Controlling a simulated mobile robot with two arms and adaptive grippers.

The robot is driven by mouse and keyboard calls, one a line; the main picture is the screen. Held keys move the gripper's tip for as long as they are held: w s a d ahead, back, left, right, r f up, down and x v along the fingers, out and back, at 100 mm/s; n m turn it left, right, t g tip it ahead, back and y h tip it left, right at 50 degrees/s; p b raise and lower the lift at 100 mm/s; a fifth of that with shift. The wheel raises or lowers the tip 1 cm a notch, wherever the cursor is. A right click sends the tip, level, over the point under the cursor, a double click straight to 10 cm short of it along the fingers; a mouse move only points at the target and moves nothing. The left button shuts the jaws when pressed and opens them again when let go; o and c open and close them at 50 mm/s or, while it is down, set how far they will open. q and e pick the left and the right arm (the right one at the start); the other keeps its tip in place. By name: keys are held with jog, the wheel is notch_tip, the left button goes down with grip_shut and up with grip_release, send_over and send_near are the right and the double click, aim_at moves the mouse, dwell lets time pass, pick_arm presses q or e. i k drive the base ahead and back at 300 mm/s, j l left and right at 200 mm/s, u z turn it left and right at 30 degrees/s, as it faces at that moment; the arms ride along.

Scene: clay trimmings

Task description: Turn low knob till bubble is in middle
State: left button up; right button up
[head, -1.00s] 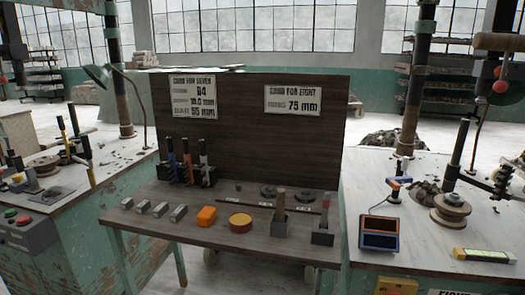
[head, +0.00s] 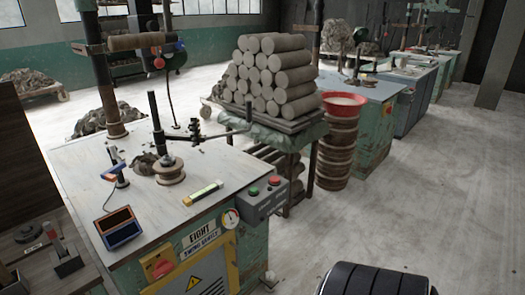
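A yellow and white spirit level (head: 203,193) lies on the pale top of the bench marked EIGHT (head: 110,165), near its front edge. Its bubble is too small to make out. A red-orange knob (head: 161,268) sits on a yellow panel low on the front of this bench. I cannot tell whether it is the knob of the task or how it is turned. Neither of my grippers is in view, and nothing is seen touching the level or the knob.
A spindle with a wooden disc (head: 170,172) and a blue-orange device (head: 118,227) stand on the bench. A gauge (head: 230,218) and a button box (head: 263,198) are on its front. Stacked clay cylinders (head: 270,80) stand behind. The floor at right (head: 430,200) is clear.

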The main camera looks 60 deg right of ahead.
aim_at(270, 277)
jog(key=l+z, duration=0.15)
jog(key=z, duration=1.75)
